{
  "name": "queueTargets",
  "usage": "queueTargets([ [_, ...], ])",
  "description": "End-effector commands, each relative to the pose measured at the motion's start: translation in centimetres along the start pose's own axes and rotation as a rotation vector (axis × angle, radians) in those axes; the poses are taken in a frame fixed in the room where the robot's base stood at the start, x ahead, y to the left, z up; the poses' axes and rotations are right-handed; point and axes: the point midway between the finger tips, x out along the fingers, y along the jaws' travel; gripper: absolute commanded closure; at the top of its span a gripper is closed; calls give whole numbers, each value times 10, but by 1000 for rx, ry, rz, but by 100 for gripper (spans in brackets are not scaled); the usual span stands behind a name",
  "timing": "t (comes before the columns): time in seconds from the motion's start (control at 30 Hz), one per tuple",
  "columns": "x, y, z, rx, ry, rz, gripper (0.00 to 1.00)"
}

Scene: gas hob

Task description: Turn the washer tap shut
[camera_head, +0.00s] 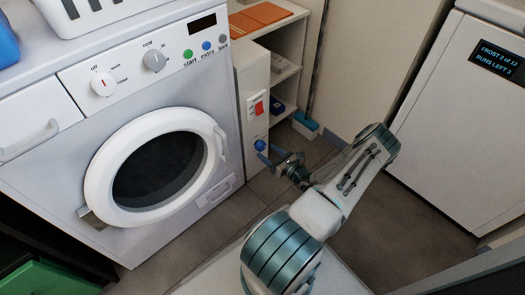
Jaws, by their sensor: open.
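A blue round knob (260,145), which looks like the washer tap, is on the narrow white panel to the right of the washer, below a red switch. My gripper (268,154) is open, with its fingertips close to the knob, just below and to the right of it. I cannot tell whether a finger touches the knob. Nothing shows between the fingers. The knob's turn position is too small to read. The white washer (215,105) stands at the left with its round door closed.
The red switch (259,108) sits just above the knob. A white appliance with a display (455,110) is at the right. Floor is clear between.

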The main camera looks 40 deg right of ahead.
Motion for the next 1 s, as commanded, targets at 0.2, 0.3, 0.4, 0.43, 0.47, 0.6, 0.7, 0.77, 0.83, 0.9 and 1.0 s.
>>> queueTargets([
  [0.2, 30, 0, -1, -1, -1, 1, 36],
  [0.3, 36, 0, -1, 0, 0, 0, 36],
  [0.4, 39, 0, 0, 0, 1, 0, 36],
  [0.43, 39, 0, 0, 0, 1, 0, 36],
  [0.47, 39, 0, 0, 0, 1, 0, 36],
  [0.6, 39, 0, 0, 0, 1, 1, 36],
  [0.7, 39, 0, 0, 0, 0, 1, 58],
  [0.77, 39, 0, 0, 0, 0, 1, 75],
  [0.83, 39, 0, 0, 0, 0, 1, 80],
  [0.9, 39, 1, 0, 0, 0, 1, 80],
  [1.0, 39, 1, 0, -6, 1, 1, 80],
])
